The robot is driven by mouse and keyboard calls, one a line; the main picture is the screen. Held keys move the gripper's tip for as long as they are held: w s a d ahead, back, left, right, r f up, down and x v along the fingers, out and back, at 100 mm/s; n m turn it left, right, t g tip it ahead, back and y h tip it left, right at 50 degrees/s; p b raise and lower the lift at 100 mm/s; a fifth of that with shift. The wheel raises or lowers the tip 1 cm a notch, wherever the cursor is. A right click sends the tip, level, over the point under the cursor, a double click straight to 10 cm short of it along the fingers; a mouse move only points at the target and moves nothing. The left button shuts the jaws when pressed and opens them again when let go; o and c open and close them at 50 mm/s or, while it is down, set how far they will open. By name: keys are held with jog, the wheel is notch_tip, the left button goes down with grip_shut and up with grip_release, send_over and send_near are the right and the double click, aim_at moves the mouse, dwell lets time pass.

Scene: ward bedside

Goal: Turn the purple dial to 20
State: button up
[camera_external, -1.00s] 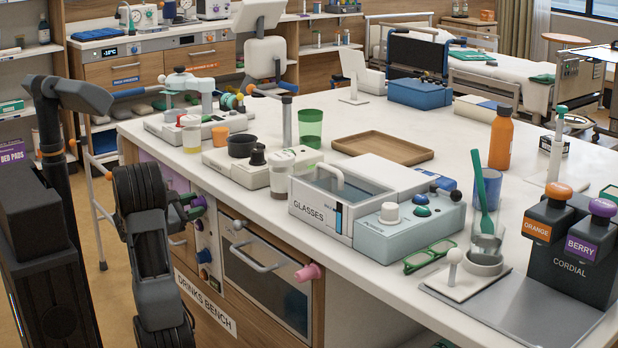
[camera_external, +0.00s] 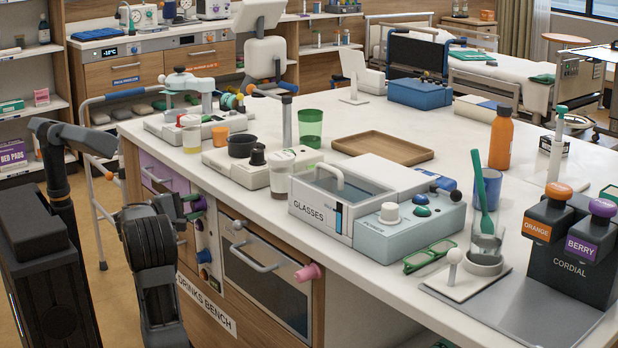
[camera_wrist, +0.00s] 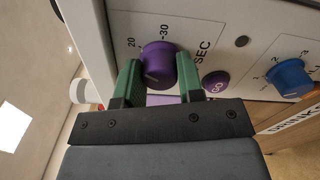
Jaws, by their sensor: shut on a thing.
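The purple dial (camera_wrist: 158,65) sits on a white panel in the wrist view, beside printed marks 20 and 30 and the letters SEC. My gripper (camera_wrist: 160,74) has its two green fingers on either side of the dial, shut on it. A faint pale line shows on the dial, but I cannot tell exactly which mark it points to. In the external view the purple dial (camera_external: 200,204) is on the front of the drinks bench, small and partly covered by my gripper (camera_external: 189,206).
A small purple button (camera_wrist: 215,84) and a blue dial (camera_wrist: 288,78) share the panel. In the external view, an oven-like door (camera_external: 265,275) with a pink knob (camera_external: 309,272) is to the right. The white worktop (camera_external: 350,232) above holds many items.

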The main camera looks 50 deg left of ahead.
dwell(0.4)
jog(key=o, duration=0.9)
jog(key=shift+s, duration=0.1)
jog(key=s+p, duration=0.4)
jog(key=s, duration=0.9)
jog(key=shift+s, duration=0.3)
